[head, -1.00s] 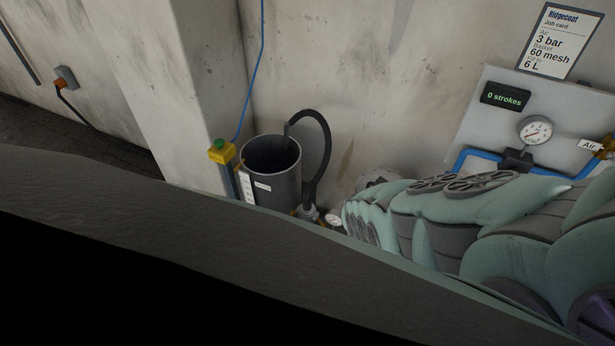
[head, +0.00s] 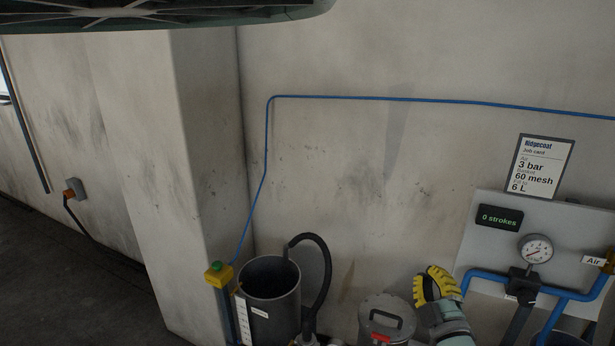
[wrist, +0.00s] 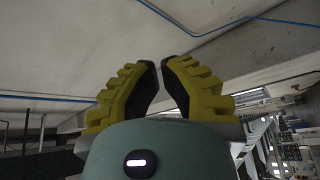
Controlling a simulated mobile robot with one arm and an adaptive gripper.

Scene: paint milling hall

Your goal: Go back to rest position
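My gripper (wrist: 160,66) shows from behind in the wrist view, with two yellow, ridged fingers and black inner pads. A gap lies between the pads, narrow at the tips, and I see nothing held in it. In the head view my gripper (head: 441,275) is raised at the lower right, in front of the wall, left of the gauge panel.
A grey bucket (head: 271,315) with a black hose (head: 323,270) stands below. Right of it is a lidded pot (head: 387,318). A panel (head: 560,240) with a gauge (head: 535,249) and blue pipes is at the right.

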